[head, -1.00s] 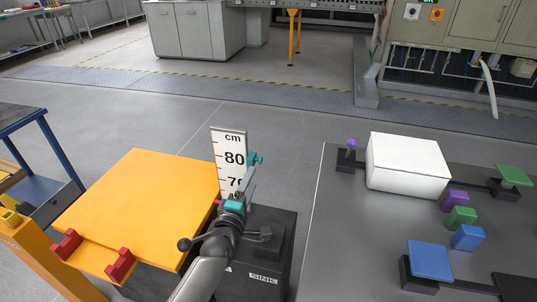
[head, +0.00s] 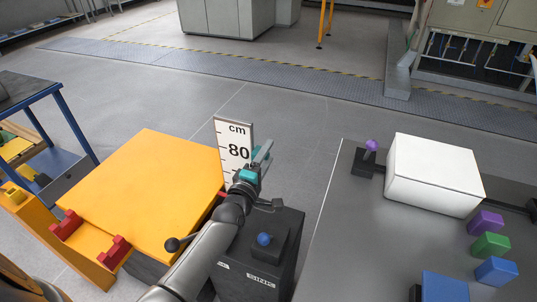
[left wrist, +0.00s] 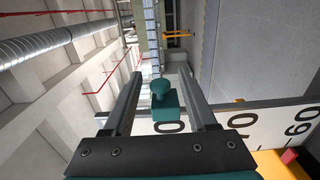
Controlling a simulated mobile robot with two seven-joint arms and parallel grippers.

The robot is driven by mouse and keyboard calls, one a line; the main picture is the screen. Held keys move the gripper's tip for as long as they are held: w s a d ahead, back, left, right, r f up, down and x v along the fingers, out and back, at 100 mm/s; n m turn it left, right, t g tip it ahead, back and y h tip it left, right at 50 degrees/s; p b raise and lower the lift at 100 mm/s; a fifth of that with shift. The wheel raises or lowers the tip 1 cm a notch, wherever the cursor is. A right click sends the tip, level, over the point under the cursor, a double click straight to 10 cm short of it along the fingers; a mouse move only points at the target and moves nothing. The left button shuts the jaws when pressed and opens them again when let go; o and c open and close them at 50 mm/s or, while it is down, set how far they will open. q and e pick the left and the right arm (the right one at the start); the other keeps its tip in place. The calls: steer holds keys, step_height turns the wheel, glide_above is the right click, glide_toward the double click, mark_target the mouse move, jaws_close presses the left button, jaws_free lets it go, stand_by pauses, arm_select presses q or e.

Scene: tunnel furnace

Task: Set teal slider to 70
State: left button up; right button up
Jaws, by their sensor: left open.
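The upright white scale board (head: 236,139) reads "cm" and 80 in the head view; its lower part is hidden by my arm. The teal slider (left wrist: 163,107), a block with a round knob, shows in the left wrist view between my two fingers, in front of the scale. In the head view my left gripper (head: 264,153) is beside the scale near the 80 mark and largely covers the slider. The left gripper is open, with a finger on each side of the slider; I cannot tell whether either touches it. My right gripper is not in view.
A yellow-orange panel (head: 144,190) with red brackets lies left of my arm. A dark box (head: 286,232) labelled SINK, with a blue knob (head: 264,239), stands right of it. A grey table (head: 350,230) carries a white box (head: 433,174) and several coloured blocks.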

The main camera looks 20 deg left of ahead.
arm_select(q)
jaws_close()
stand_by(1.3)
